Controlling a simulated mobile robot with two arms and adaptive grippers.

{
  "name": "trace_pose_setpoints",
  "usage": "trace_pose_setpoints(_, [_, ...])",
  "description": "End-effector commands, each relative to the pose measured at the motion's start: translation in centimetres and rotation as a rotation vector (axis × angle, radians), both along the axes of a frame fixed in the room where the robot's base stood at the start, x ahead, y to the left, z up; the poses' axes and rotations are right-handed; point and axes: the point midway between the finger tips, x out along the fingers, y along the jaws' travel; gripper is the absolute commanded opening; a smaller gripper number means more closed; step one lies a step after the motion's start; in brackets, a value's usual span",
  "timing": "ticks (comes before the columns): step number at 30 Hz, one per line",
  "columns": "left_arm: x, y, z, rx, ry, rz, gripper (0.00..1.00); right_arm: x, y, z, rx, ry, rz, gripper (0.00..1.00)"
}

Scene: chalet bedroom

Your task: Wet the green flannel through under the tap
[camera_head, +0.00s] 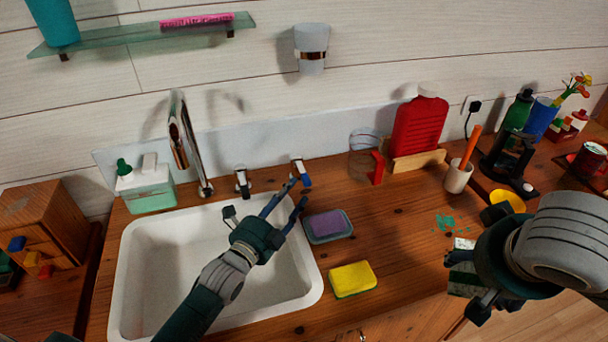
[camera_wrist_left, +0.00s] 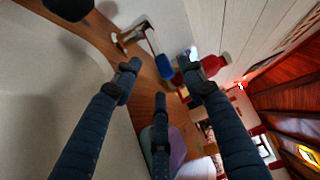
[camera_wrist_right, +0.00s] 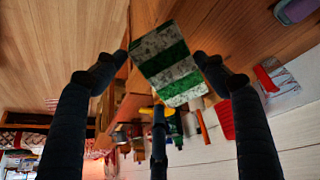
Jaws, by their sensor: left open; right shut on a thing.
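The green flannel (camera_wrist_right: 168,64), striped green and whitish, is held between the fingers of my right gripper (camera_head: 474,290). It also shows partly in the head view (camera_head: 462,258), over the counter's right front, away from the sink. The tap spout (camera_head: 181,140) arches over the back of the white sink (camera_head: 135,270); I see no water running. One tap handle (camera_head: 242,181) stands right of the spout, and a blue-marked handle (camera_head: 301,173) further right. My left gripper (camera_head: 297,193) is open and empty above the sink's back right, its fingertips close to the blue-marked handle. Whether they touch is unclear.
A purple sponge on a dish (camera_head: 328,226) and a yellow sponge (camera_head: 352,279) lie right of the sink. A red bottle (camera_head: 416,125), a glass (camera_head: 363,155) and a cup with an orange-handled thing (camera_head: 457,178) stand behind. A green-white box (camera_head: 145,187) stands back left.

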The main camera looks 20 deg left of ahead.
Motion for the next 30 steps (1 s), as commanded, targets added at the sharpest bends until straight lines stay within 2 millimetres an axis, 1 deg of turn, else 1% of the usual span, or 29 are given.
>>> trace_pose_setpoints(1, [1.3,-0.2,0.3,-0.003,-0.003,0.001,0.42,0.0,0.0,0.2,0.0,0.0,0.0,0.5])
trace_pose_setpoints(6, [4.5,-0.8,0.2,-0.002,-0.001,0.001,0.42,0.0,0.0,0.4,0.0,0.0,0.0,0.5])
trace_pose_setpoints(9, [6.0,-1.1,0.1,0.0,0.0,0.001,0.42,0.0,0.0,0.5,0.0,0.0,0.0,0.5])
trace_pose_setpoints(12, [7.0,-1.3,0.1,-0.001,0.0,0.0,0.42,0.0,0.0,0.5,0.0,0.0,0.0,0.5])
trace_pose_setpoints(16, [7.6,-1.5,0.0,0.001,0.001,0.0,0.42,0.0,0.0,0.5,0.0,0.0,0.0,0.5])
trace_pose_setpoints(24, [7.7,-1.5,0.0,0.0,0.001,0.0,0.42,0.0,0.0,0.5,0.0,0.0,0.0,0.5])
trace_pose_setpoints(25, [7.7,-1.5,0.0,0.0,0.001,0.0,0.38,0.0,0.0,0.5,0.0,0.0,0.0,0.5])
trace_pose_setpoints(26, [7.7,-1.5,0.0,0.0,0.001,0.0,0.32,0.0,0.0,0.5,0.0,0.0,0.0,0.5])
trace_pose_setpoints(27, [7.7,-1.5,0.0,0.0,0.001,0.0,0.24,0.0,0.0,0.5,0.0,0.0,0.0,0.5])
trace_pose_setpoints(29, [7.7,-1.5,0.0,0.0,0.001,0.0,0.12,0.0,0.0,0.5,0.0,0.0,0.0,0.5])
trace_pose_setpoints(30, [7.7,-1.5,0.0,0.0,0.001,0.0,0.04,0.0,0.0,0.5,0.0,0.0,0.0,0.5])
